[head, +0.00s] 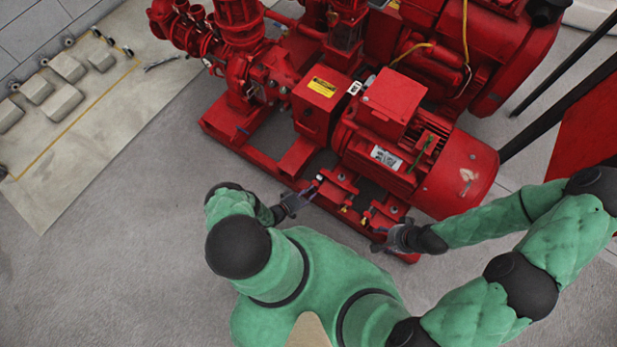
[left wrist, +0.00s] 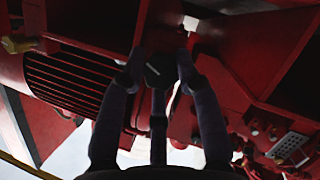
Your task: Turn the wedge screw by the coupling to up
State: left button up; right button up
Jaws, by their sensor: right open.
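A dark round screw head (left wrist: 160,70) with a slanted white line sits between the fingers of my left gripper (left wrist: 160,60) in the left wrist view; it looks like the wedge screw. The fingers stand on both sides of it, but I cannot tell whether they press on it. In the head view my left gripper (head: 300,200) is at the near edge of the red base frame, beside the coupling guard and motor. There the screw is too small to make out. My right gripper (head: 388,241) is open, near the frame's near right corner.
The red motor (head: 415,150) and the red coupling housing with a yellow label (head: 322,88) rise just behind the grippers. Red pump pipes (head: 235,30) stand at the back left. Grey floor (head: 120,270) is free at the left.

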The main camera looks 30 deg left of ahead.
pick_arm(q)
jog(key=shift+s+f, duration=0.1)
jog(key=shift+f, duration=0.1)
grip_shut()
jog(key=m+y, duration=0.1)
jog(key=m, duration=0.1)
jog(key=m+y, duration=0.1)
jog(key=shift+d+m+g+y, duration=0.15)
jog(key=shift+m+g+y, duration=0.15)
jog(key=shift+m, duration=0.1)
jog(key=m+y, duration=0.2)
jog(key=m, duration=0.1)
jog(key=shift+s+m+y, duration=0.1)
jog(key=shift+m+y, duration=0.3)
dwell(0.3)
jog(key=o, duration=0.9)
grip_release()
jog(key=shift+o, duration=0.2)
jog(key=shift+r, duration=0.15)
